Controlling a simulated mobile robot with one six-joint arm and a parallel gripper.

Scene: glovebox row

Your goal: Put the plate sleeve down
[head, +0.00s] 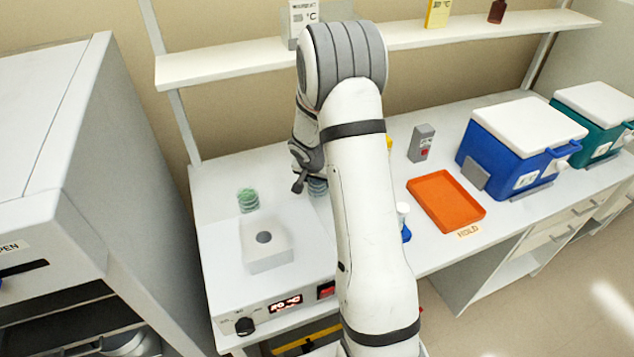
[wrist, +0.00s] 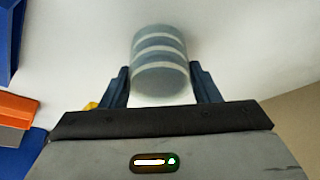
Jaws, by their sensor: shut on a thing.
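The plate sleeve (wrist: 160,62) is a short clear, grey-blue stack of round plates with pale bands. In the wrist view it stands between the two dark fingers of my gripper (wrist: 160,82), which is shut on it. In the head view the sleeve (head: 317,187) shows only in part beside my gripper (head: 305,178), over the white bench (head: 225,180); my arm hides the rest. I cannot tell whether its base touches the bench.
A green plate stack (head: 248,200) stands left of my gripper, behind a white block with a round dark hole (head: 268,258). Right of my arm are an orange tray (head: 447,203), a grey box (head: 421,143) and a blue cooler (head: 500,150). A shelf (head: 220,65) runs above.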

